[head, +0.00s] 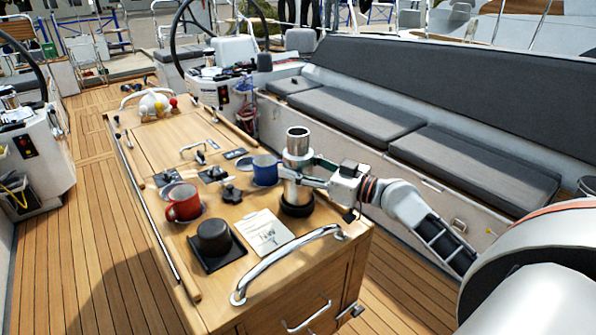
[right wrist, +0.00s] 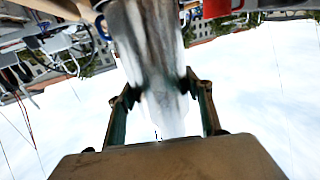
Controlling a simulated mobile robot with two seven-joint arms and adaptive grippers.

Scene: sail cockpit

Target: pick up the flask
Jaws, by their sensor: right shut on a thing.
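The flask (head: 298,145) is a tall silver metal cylinder, upright over the near right corner of the wooden cockpit table (head: 150,160). My right gripper (head: 302,175) comes in from the right and is shut on the flask's middle. In the right wrist view the flask (right wrist: 145,45) stands between the two fingers of my right gripper (right wrist: 160,92), with one finger on each side. A black ring (head: 297,206) is at the flask's foot; I cannot tell whether the flask touches it. My left gripper is not in view.
A blue mug (head: 265,170) stands close left of the flask, with a red mug (head: 184,203) further left. A black round pot (head: 213,238), a paper sheet (head: 263,233) and a steel handrail (head: 285,262) are nearer. A cushioned bench (head: 350,115) runs behind.

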